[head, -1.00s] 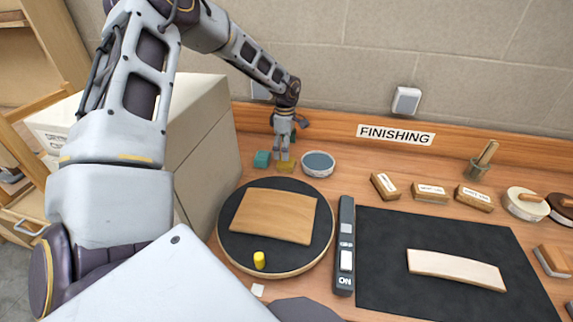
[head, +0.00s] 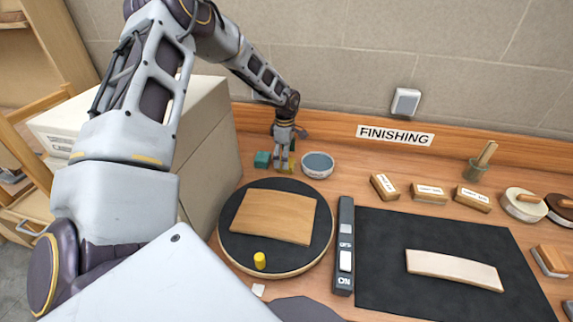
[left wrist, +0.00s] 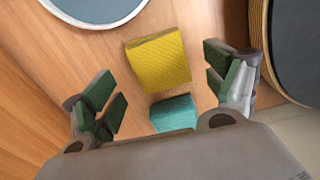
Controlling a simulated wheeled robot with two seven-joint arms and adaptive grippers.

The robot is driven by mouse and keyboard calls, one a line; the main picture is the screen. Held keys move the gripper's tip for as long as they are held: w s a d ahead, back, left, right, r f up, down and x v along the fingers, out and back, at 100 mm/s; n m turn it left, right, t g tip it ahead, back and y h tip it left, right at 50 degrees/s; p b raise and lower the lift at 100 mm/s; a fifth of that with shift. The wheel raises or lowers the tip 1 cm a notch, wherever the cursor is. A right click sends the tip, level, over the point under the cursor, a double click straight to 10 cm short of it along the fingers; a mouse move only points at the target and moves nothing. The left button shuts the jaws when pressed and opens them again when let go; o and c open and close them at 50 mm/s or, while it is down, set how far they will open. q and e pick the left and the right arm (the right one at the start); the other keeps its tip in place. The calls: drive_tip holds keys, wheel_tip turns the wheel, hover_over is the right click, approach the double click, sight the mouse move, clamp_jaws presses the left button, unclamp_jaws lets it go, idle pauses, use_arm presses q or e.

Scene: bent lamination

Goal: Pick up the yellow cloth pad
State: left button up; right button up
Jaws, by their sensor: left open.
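The yellow cloth pad (left wrist: 158,62) lies on the wooden bench in the left wrist view, between and just beyond my open fingers. In the head view it is mostly hidden behind my left gripper (head: 283,163), with a little yellow (head: 292,168) showing. My left gripper (left wrist: 168,88) is open, its green-padded fingers on either side of the pad, with nothing held. A teal pad (left wrist: 173,114) lies close to the yellow one, nearer the gripper's palm; it also shows in the head view (head: 262,160). My right gripper is not in view.
A round bowl (head: 318,165) stands just right of the left gripper. A black-topped turntable (head: 232,222) with a curved wooden piece (head: 273,217) and a yellow peg (head: 260,261) is in front. A large pale box (head: 208,150) stands at left. Blocks (head: 429,194) lie farther right.

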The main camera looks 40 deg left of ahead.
use_arm(q)
drive_tip(key=shift+f, duration=1.25)
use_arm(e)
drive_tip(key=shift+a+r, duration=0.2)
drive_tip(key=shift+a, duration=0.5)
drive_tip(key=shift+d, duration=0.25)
use_arm(q)
drive_tip(key=shift+c, duration=0.8)
drive_tip(key=c, duration=0.8)
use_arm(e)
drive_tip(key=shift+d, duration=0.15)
use_arm(q)
drive_tip(key=shift+r, duration=0.2)
